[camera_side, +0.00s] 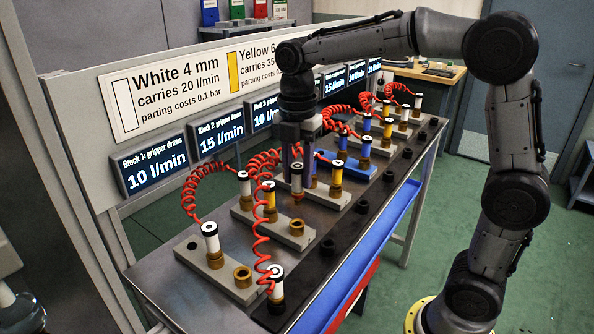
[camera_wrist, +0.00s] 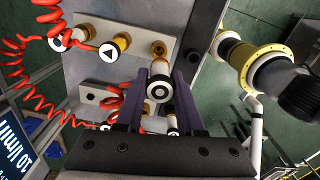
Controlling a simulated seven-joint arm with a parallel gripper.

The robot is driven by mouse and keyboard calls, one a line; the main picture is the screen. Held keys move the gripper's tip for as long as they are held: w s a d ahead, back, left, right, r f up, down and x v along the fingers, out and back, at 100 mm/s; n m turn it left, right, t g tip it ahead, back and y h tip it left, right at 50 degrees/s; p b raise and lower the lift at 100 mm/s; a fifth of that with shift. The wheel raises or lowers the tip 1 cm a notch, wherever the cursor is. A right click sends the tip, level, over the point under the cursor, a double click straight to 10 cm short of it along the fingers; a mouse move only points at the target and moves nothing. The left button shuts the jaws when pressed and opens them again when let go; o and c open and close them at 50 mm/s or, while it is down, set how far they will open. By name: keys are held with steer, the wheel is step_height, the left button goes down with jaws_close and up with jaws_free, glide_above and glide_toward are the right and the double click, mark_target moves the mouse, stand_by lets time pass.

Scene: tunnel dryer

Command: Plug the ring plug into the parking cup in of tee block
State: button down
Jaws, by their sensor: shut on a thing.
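My gripper (camera_side: 298,160) is shut on the ring plug (camera_side: 297,180), a white plug with a black ring on its top and a brass-coloured lower end. In the wrist view the ring plug (camera_wrist: 156,93) sits between the two purple fingers of my gripper (camera_wrist: 166,78). The plug is roughly upright over the row of grey tee blocks. The second tee block (camera_side: 282,236) has an empty brass parking cup (camera_side: 296,227) at its front end; the cup shows above the plug in the wrist view (camera_wrist: 157,48). Whether the plug's lower end touches anything is unclear.
White and yellow plugs with red coiled hoses stand close around my gripper, including a yellow plug (camera_side: 269,195). The nearest block has an empty brass cup (camera_side: 242,276). A black strip with sockets (camera_side: 328,247) runs along the front and holds a white plug (camera_side: 276,284).

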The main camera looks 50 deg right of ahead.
steer(key=s, duration=0.7)
steer(key=shift+s+r, duration=0.25)
steer(key=shift+s, duration=0.05)
steer(key=shift+f, duration=0.1)
steer(key=shift+f, duration=2.8)
steer(key=shift+f, duration=1.6)
steer(key=shift+c, duration=2.2)
jaws_free()
